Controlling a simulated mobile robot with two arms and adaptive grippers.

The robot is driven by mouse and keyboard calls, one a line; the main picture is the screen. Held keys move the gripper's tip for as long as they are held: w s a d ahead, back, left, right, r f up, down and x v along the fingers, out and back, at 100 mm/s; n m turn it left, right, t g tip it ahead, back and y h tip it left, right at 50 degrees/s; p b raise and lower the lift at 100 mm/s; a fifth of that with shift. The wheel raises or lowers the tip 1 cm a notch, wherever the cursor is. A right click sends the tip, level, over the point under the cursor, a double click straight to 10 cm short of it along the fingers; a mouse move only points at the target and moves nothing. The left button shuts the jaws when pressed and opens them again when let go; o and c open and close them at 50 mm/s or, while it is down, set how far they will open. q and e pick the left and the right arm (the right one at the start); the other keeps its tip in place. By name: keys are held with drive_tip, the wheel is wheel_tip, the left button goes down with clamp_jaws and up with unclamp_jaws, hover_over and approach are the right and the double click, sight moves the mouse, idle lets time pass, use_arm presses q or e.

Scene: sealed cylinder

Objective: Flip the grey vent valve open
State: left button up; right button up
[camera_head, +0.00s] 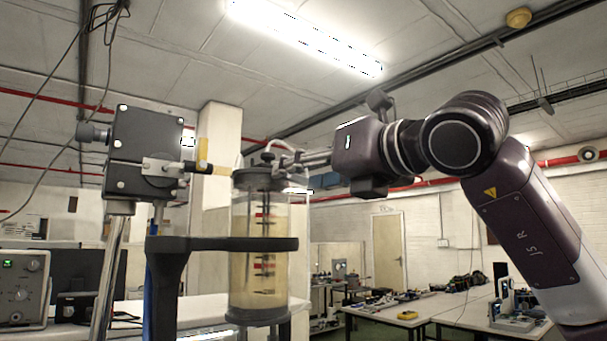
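A sealed clear cylinder (258,225) with a dark lid and dark base holds pale yellow liquid and has red and black scale marks. It stands upright. Small fittings sit on the lid, with a grey one (268,158) and a thin curved pipe above it; I take the grey one as the vent valve, but it is too small to make out its position. My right gripper (291,162) reaches in from the right, its fingers level with the lid fittings. Its tips overlap the fittings, so contact and finger gap are unclear. My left gripper is out of view.
A dark bracket (215,244) spans the cylinder's front. A grey box (145,150) with knobs and a side arm stands on a metal post at left. An instrument (22,288) is at far left. Worktables (440,306) stand behind at right.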

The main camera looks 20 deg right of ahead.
drive_tip(key=c, duration=0.7)
drive_tip(key=shift+r+n, duration=0.2)
drive_tip(key=shift+n, duration=0.9)
drive_tip(key=o, duration=1.2)
drive_tip(key=shift+s, duration=0.1)
drive_tip(key=v, duration=1.2)
